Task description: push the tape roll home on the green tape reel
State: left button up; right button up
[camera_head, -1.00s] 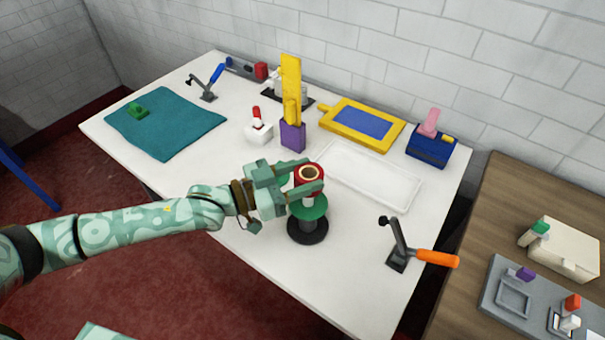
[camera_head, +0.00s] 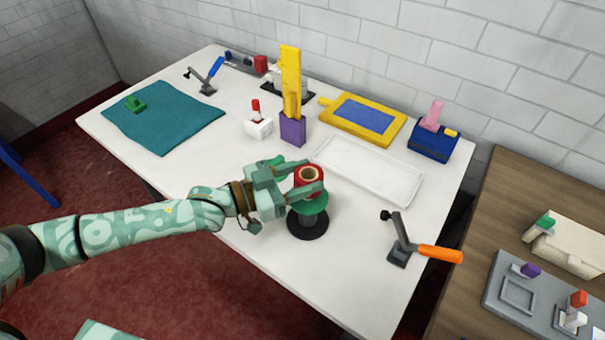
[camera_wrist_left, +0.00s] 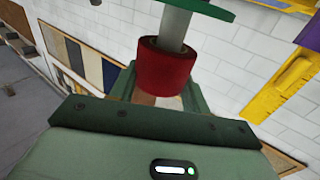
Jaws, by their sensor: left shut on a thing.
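The tape roll (camera_head: 308,180) is red with a tan core. My left gripper (camera_head: 313,175) is shut on it, with one finger on each side. The roll is above the green disc of the tape reel (camera_head: 312,208), which stands on a round black base (camera_head: 307,226). In the left wrist view, the grey spindle (camera_wrist_left: 174,28) enters the red roll (camera_wrist_left: 165,70), so the roll is around it. A stretch of bare spindle separates the roll from the green disc (camera_wrist_left: 205,8). The far side of the roll is hidden. My right gripper is not in view.
An orange-handled clamp (camera_head: 400,250) stands right of the reel. A white tray (camera_head: 370,170) lies behind it, and a purple block with a yellow piece (camera_head: 292,130) stands farther back. A teal cloth (camera_head: 175,130) lies at left. The table front is clear.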

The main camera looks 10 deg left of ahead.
pick_arm(q)
jog(key=shift+f+b, duration=1)
jog(key=shift+f, duration=0.6)
jog(key=o, duration=1)
jog(key=shift+a, duration=0.1)
jog(key=p+v, duration=0.1)
jog(key=v, duration=1.5)
jog(key=shift+s+r+p, duration=0.1)
jog(key=shift+p, duration=0.2)
